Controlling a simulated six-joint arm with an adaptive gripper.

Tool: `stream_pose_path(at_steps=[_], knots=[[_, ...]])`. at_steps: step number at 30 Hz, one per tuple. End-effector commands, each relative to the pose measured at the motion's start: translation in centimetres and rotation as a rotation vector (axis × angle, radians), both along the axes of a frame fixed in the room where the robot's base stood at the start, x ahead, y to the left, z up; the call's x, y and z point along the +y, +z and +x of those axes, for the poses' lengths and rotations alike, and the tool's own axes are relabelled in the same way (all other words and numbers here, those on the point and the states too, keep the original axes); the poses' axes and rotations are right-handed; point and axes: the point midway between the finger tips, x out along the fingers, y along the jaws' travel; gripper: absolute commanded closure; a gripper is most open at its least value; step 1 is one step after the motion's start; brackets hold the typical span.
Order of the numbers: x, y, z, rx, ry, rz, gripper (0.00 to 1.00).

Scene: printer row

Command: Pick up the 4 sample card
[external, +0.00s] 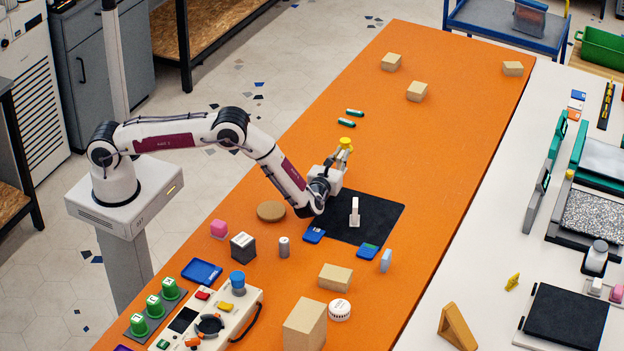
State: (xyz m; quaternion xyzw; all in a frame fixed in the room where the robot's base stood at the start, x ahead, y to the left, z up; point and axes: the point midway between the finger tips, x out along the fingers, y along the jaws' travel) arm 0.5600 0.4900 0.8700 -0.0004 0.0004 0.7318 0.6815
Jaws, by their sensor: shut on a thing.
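My gripper (342,157) points away from the camera, above the orange table beyond the black mat. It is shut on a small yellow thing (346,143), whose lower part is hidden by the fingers. Two blue cards with pale markings lie near the mat's front edge, a left one (314,236) and a right one (368,251). Both are apart from my gripper. Their numbers are too small to read, so I cannot tell which is the 4 sample card.
A white upright piece (354,212) stands on the black mat (384,213). Two green cylinders (347,122) lie beyond the gripper. Blocks, a brown disc (271,211), a grey cylinder (284,247) and a control panel (247,300) crowd the front. The table's far middle is mostly clear.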

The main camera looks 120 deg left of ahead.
Motion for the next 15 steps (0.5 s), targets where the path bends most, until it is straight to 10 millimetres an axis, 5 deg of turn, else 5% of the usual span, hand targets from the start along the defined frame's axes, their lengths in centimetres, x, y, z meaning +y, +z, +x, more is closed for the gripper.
stream_pose_path(at_steps=[15], knots=[[0.0, 2.2, 0.0, -0.002, 0.0, 0.001, 1.0]])
